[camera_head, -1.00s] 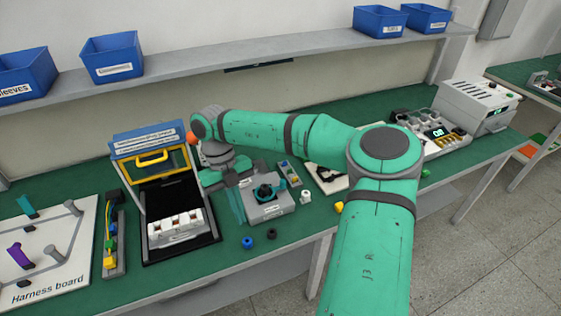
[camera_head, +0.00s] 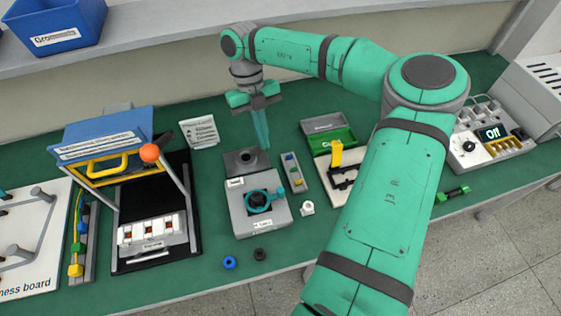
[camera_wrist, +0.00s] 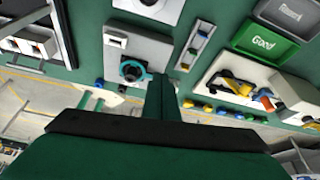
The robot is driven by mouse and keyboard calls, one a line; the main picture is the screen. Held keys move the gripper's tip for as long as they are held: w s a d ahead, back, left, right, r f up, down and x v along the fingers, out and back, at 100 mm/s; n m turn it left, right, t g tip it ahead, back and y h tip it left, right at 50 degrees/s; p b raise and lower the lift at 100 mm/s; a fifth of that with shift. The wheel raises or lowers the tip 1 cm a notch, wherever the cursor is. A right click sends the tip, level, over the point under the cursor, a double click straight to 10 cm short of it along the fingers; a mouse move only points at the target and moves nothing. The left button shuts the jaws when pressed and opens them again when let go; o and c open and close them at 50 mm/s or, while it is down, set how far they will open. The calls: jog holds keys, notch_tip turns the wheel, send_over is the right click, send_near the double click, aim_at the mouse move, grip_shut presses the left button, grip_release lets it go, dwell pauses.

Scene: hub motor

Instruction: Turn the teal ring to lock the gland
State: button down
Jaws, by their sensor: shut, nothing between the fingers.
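The teal ring (camera_head: 259,202) sits around a dark gland on top of a grey block (camera_head: 245,220), with a small handle pointing right in the head view. In the wrist view the teal ring (camera_wrist: 133,70) is left of the fingers. My gripper (camera_head: 263,146) points down behind the block and to the right of its dark rear fitting (camera_head: 243,160). Its two teal fingers are together and hold nothing. It is above and apart from the ring. The fingers (camera_wrist: 165,90) look like one narrow strip in the wrist view.
A narrow parts tray (camera_head: 291,172) stands right of the block. A framed fixture with an orange ball (camera_head: 149,153) stands left. A green bin (camera_head: 330,140) and a white board with a yellow part (camera_head: 337,153) are right. Blue (camera_head: 229,262) and black (camera_head: 260,254) grommets lie in front.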

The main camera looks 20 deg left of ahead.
dwell(0.3)
send_near(265, 196)
jog(key=w+f, duration=0.1)
jog(key=w+d+f, duration=0.1)
jog(key=w+f, duration=0.2)
jog(key=f, duration=0.1)
jog(key=shift+w+d, duration=0.3)
jog(key=shift+d, duration=0.05)
jog(key=shift+s+d+r, duration=0.2)
jog(key=shift+s+d, duration=1.1)
jog(key=shift+s, duration=0.05)
jog(key=shift+a, duration=0.15)
